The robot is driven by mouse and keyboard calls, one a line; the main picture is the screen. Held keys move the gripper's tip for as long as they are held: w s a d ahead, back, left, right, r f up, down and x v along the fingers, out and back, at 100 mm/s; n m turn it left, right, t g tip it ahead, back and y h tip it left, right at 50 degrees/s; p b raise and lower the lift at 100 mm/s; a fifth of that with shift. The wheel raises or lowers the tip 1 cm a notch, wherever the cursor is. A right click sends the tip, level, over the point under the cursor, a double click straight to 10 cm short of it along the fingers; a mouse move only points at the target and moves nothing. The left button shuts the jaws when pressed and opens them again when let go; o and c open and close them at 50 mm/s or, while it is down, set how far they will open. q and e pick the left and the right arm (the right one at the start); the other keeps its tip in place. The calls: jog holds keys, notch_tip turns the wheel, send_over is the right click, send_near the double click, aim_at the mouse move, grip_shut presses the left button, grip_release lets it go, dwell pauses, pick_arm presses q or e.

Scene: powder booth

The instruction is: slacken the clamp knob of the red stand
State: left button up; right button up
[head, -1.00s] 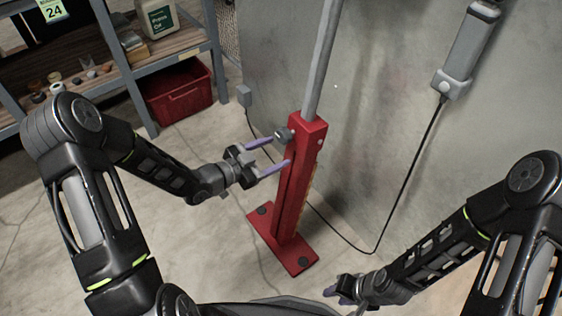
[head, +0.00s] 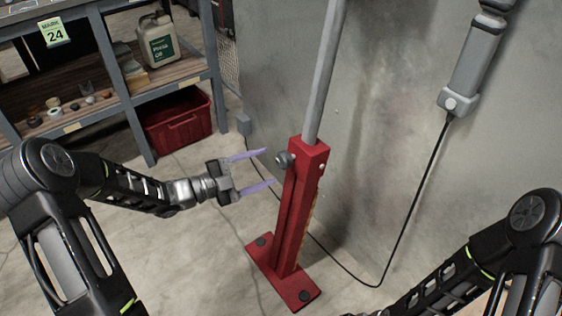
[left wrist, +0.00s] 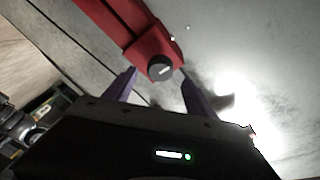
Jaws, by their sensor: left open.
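The red stand (head: 291,220) stands upright on the floor and holds a grey pole (head: 326,70). The fingers (left wrist: 158,78) lie either side of the knob in the wrist view. My right gripper is out of the head view.
A grey concrete wall (head: 400,160) rises behind the stand. A black cable (head: 408,205) hangs from a grey wall unit (head: 470,65) and runs along the floor. A shelf (head: 165,85) with a jug (head: 158,40) and a red crate (head: 178,122) stands at the left.

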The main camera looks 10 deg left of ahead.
aim_at(280, 162)
pick_arm(q)
jog(key=x, duration=0.5)
jog(key=shift+w+d+b, duration=0.2)
jog(key=shift+d+b, duration=0.1)
jog(key=shift+b, duration=0.1)
jog(key=shift+c, duration=0.4)
jog(key=c, duration=1.3)
